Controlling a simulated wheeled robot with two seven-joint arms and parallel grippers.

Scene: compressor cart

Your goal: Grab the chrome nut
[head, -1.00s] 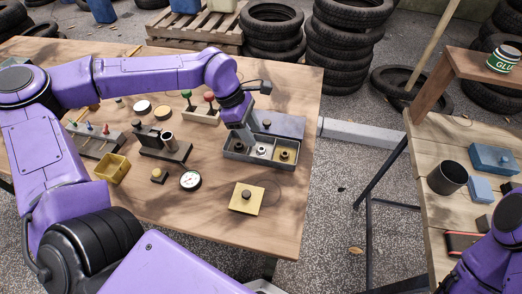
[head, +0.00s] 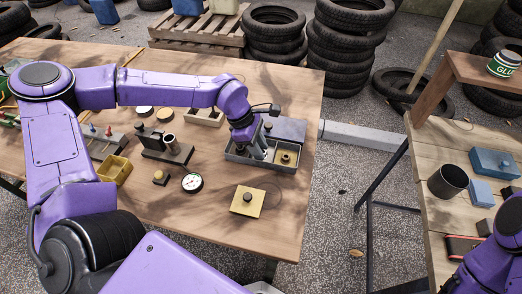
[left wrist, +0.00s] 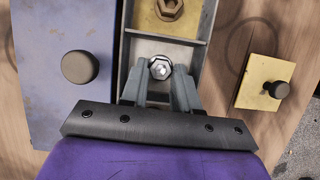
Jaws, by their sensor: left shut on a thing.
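The chrome nut (left wrist: 160,69) sits between my left fingertips in the middle compartment of the grey tray (left wrist: 205,45). My left gripper (left wrist: 161,75) is shut on it, pointing down into the tray. In the head view, my left gripper (head: 262,155) hides the nut and part of the tray (head: 232,157).
A blue-grey plate with a dark knob (left wrist: 80,67) lies beside the tray. A yellow plate with a knob (head: 247,199) lies on the table in front. A dial gauge (head: 192,182) and a yellow bin (head: 114,171) stand to the left. Bare table lies at the front.

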